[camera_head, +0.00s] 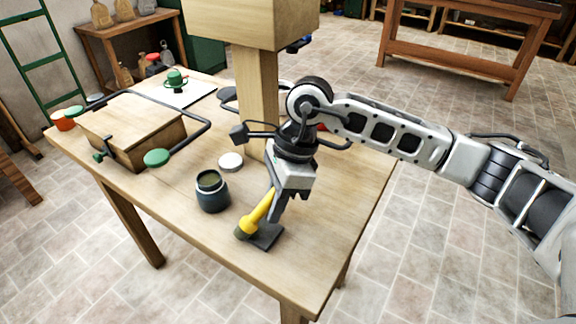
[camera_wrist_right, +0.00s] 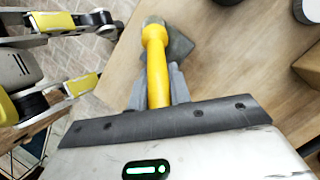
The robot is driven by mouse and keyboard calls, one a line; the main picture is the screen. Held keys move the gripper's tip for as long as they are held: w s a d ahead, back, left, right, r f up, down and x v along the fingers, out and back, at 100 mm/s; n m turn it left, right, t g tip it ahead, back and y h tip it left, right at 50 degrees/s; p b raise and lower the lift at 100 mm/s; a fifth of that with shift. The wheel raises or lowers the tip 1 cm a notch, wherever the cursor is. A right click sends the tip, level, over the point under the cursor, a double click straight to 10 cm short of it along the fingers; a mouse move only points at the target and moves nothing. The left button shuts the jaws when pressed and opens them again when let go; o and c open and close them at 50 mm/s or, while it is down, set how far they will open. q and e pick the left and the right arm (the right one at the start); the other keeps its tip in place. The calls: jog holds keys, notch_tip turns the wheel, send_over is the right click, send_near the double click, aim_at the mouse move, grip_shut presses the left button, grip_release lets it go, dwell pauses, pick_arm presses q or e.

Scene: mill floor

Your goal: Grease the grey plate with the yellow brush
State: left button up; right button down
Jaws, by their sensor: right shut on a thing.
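My right gripper (camera_head: 278,207) is shut on the yellow brush (camera_head: 260,211), which slants down to the left with its dark bristle end low. The grey plate (camera_head: 268,238) is a small dark square lying on the wooden table near its front edge. In the head view the bristle end overlaps the plate's left edge; I cannot tell whether it touches. In the right wrist view the yellow handle (camera_wrist_right: 157,70) runs between the fingers, and the plate (camera_wrist_right: 181,46) shows partly behind it. My left gripper is not seen.
A dark open jar (camera_head: 212,194) stands left of the brush, with a white round lid (camera_head: 230,162) behind it. A wooden post (camera_head: 256,95) rises behind my gripper. A wooden box (camera_head: 130,128) with a dark bar frame is farther left. The table's right front is clear.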

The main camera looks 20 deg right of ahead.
jog(key=shift+s+d+f, duration=0.1)
jog(key=shift+s+d, duration=0.15)
notch_tip(320, 180, up, 5)
jog(key=shift+p, duration=0.7)
notch_tip(320, 180, up, 2)
jog(key=shift+r+p, duration=0.1)
jog(key=shift+p, duration=0.5)
jog(key=shift+r+p, duration=0.65)
jog(key=shift+r, duration=0.65)
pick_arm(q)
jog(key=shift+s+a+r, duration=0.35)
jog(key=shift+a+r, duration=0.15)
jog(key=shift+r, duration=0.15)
